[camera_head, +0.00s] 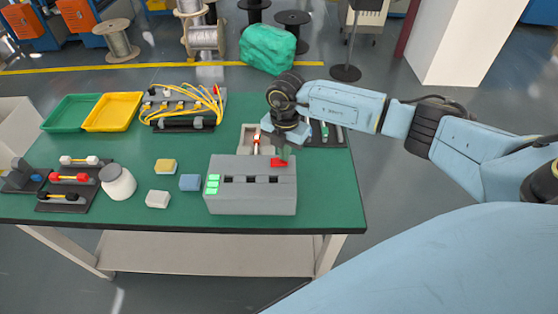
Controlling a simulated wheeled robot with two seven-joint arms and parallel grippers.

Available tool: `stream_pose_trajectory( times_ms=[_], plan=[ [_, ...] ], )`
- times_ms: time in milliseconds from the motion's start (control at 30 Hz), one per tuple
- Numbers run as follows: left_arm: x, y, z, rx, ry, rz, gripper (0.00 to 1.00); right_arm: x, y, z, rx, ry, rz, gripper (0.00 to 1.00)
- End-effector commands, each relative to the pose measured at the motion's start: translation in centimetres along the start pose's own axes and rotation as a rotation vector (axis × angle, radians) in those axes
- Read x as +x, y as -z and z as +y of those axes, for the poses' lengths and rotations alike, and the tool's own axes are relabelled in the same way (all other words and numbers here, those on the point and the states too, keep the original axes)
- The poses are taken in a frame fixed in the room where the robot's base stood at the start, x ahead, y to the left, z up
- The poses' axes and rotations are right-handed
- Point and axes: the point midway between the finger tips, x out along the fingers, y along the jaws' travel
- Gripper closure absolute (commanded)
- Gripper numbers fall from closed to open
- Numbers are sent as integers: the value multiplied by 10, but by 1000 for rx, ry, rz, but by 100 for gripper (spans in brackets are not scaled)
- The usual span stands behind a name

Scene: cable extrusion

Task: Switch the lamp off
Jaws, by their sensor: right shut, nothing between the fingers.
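A grey box (250,198) stands at the front right of the green table. Green lit squares (212,184), which may be the lamp, show on its left end, and dark slots run along its upper face. A small red piece (283,162), perhaps a switch, sits at the box's top right. My right gripper (284,151) points down just above and behind the red piece. Its fingers are small and partly blurred in the view; they look shut and empty. I cannot tell whether they touch the red piece. My left gripper is not in view.
Yellow, blue and white blocks (165,166) and a white jar (118,182) stand left of the box. Racks with coloured bars (70,180) are at the far left. Green and yellow trays (112,112) and a yellow-cabled panel (182,107) lie at the back.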

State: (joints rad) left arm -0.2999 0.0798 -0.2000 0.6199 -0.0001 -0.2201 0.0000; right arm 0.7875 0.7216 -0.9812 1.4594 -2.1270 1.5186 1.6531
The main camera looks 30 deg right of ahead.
Motion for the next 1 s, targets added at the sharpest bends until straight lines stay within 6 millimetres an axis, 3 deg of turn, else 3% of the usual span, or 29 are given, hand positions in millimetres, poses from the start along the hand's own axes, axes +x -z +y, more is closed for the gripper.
stream_pose_trajectory(
  times_ms=[667,1000],
  plan=[
    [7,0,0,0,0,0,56,11,0,0,0,1,1,100],
    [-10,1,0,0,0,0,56,-8,1,0,-1,1,1,100]
  ],
)
